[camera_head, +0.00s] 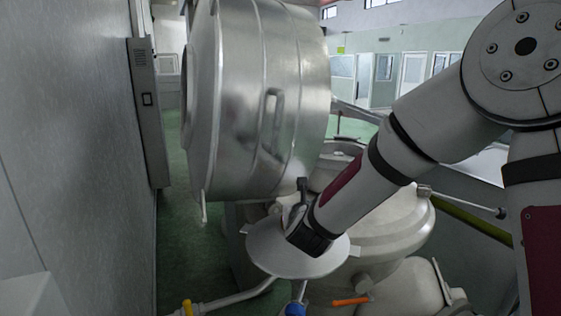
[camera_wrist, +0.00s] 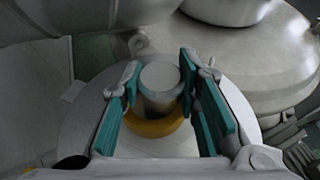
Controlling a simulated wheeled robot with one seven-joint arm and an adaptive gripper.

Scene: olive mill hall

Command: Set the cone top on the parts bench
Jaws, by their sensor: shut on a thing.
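The cone top (camera_head: 268,253) is a pale, wide, shallow cone, held low in the middle of the head view. My gripper (camera_head: 306,236) is shut on its neck. In the wrist view the teal fingers (camera_wrist: 160,86) stand on both sides of the round grey knob, with a yellow ring below it. The cone top's broad rim (camera_wrist: 78,125) spreads out under the fingers. The gripper and wrist hide part of the cone top in the head view. I cannot make out a parts bench in either view.
A large steel drum (camera_head: 258,100) stands close behind the cone top. A domed metal vessel (camera_head: 400,225) lies behind and right of it. A pipe (camera_head: 235,297) and an orange handle (camera_head: 350,301) are below. A wall cabinet (camera_head: 148,115) lines the left. Green floor (camera_head: 180,245) shows between.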

